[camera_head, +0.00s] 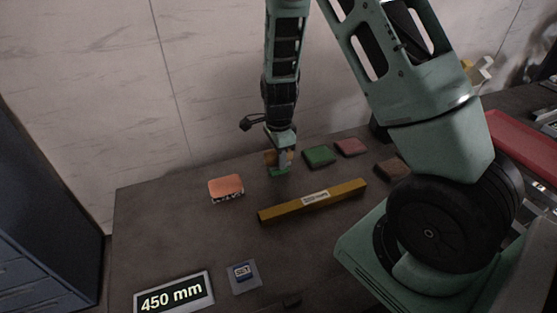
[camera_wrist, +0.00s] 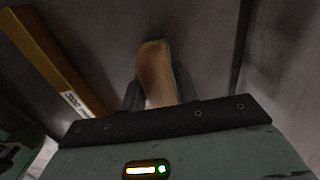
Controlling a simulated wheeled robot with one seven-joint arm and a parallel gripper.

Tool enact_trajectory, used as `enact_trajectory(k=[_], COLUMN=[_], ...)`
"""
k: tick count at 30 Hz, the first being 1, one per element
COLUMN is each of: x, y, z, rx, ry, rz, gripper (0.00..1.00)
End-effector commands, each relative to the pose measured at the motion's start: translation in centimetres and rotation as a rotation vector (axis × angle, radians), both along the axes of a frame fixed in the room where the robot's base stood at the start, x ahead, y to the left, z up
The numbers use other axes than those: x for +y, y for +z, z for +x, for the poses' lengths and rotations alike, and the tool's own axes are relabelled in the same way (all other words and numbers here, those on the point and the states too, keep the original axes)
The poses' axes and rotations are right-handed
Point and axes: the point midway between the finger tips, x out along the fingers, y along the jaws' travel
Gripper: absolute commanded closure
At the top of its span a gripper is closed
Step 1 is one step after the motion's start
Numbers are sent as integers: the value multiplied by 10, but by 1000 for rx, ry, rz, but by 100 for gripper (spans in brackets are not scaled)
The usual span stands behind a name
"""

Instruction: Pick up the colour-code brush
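A wooden piece (camera_wrist: 155,72) stands between the two dark fingers of my gripper (camera_wrist: 158,90) in the wrist view. In the head view my gripper (camera_head: 281,160) points down at the back of the dark table, around an orange-brown piece (camera_head: 270,158) with a green part (camera_head: 279,172) below it at the table surface. This looks like the colour-code brush. The fingers lie close along both sides of the wooden piece; whether they press on it cannot be told. The brush's lower part is hidden in the wrist view.
An orange block (camera_head: 226,185) with a speckled underside lies to the left. A green block (camera_head: 319,156), a red block (camera_head: 351,147) and a brown block (camera_head: 392,169) lie to the right. A yellow labelled bar (camera_head: 312,200) lies in front. A "450 mm" display (camera_head: 173,294) and SET button (camera_head: 243,273) are nearer.

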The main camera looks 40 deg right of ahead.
Motion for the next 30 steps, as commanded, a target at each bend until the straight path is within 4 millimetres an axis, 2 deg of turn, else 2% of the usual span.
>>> enact_trajectory(k=[2, 10, 22, 25, 30], x=[0, 0, 1, 0, 0], y=[0, 7, 80, 92, 100], z=[0, 1, 1, 1, 1], rx=[0, -3, -4, -3, -2], ry=[0, 2, 2, 1, 0], rz=[0, -1, 1, 1, 2], gripper=[98, 99, 99, 99, 99])
